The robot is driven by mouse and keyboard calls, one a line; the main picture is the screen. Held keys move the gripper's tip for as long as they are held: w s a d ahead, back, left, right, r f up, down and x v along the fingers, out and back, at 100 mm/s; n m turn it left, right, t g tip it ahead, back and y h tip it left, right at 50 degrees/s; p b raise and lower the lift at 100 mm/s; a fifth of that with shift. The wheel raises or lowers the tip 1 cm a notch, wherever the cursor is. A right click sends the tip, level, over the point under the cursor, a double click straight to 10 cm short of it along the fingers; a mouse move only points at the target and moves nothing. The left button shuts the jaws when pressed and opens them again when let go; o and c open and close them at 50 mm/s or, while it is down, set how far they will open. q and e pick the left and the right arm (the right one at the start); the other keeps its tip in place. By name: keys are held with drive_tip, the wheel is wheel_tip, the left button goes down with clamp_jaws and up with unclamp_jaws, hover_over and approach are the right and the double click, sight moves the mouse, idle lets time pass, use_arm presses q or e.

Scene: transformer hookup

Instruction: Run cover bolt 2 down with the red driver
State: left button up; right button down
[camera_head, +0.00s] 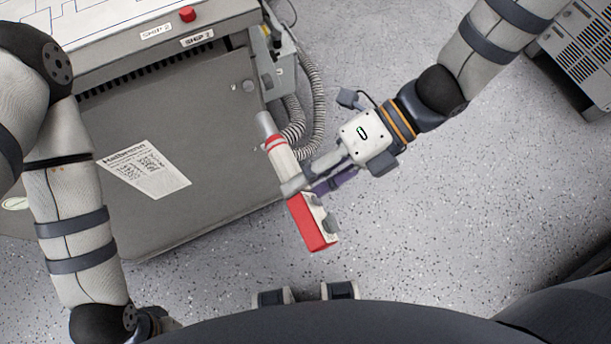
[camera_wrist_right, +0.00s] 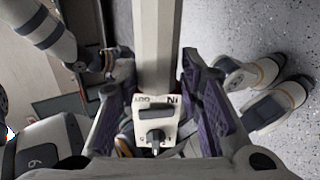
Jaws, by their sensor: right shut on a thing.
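The red driver (camera_head: 315,228) has a red block at its lower end, a pale body with red bands, and a grey nose at its upper left end. My right gripper (camera_head: 296,186) is shut on it around the body, above the red block. The nose is near the right side of the grey cabinet; I cannot tell whether they touch. In the right wrist view, the driver's pale body (camera_wrist_right: 157,45) and a small display panel stand between the purple-padded fingers. My left arm hangs at the left; its gripper is not clear enough to read.
The grey cabinet (camera_head: 205,130) fills the left, with a paper label (camera_head: 145,168) and a red button (camera_head: 187,14) on top. A corrugated hose (camera_head: 310,90) runs along its right side. A vented grey unit (camera_head: 582,55) stands at upper right. The speckled floor between is clear.

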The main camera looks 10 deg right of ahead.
use_arm(q)
drive_tip(key=shift+w+d, duration=0.1)
drive_tip(key=shift+d, duration=0.05)
use_arm(e)
drive_tip(key=shift+d, duration=0.1)
drive_tip(key=shift+r, duration=0.15)
drive_tip(key=shift+w, duration=0.35)
drive_tip(key=w, duration=0.1)
drive_tip(key=w+a, duration=0.1)
drive_tip(key=shift+w+f, duration=0.2)
drive_tip(key=shift+w, duration=0.15)
drive_tip(key=shift+w+a+r+b, duration=0.1)
drive_tip(key=shift+w+a+b, duration=0.1)
drive_tip(key=shift+w, duration=0.2)
drive_tip(key=shift+w+a+b, duration=0.1)
drive_tip(key=shift+w+b, duration=0.1)
drive_tip(key=shift+w, duration=0.2)
use_arm(q)
drive_tip(key=shift+s+f, duration=0.45)
drive_tip(key=shift+w+r, duration=0.1)
drive_tip(key=shift+r, duration=0.05)
use_arm(e)
drive_tip(key=shift+r, duration=0.1)
use_arm(q)
drive_tip(key=shift+f, duration=0.2)
use_arm(e)
drive_tip(key=shift+w+a, duration=0.25)
drive_tip(key=shift+w, duration=0.55)
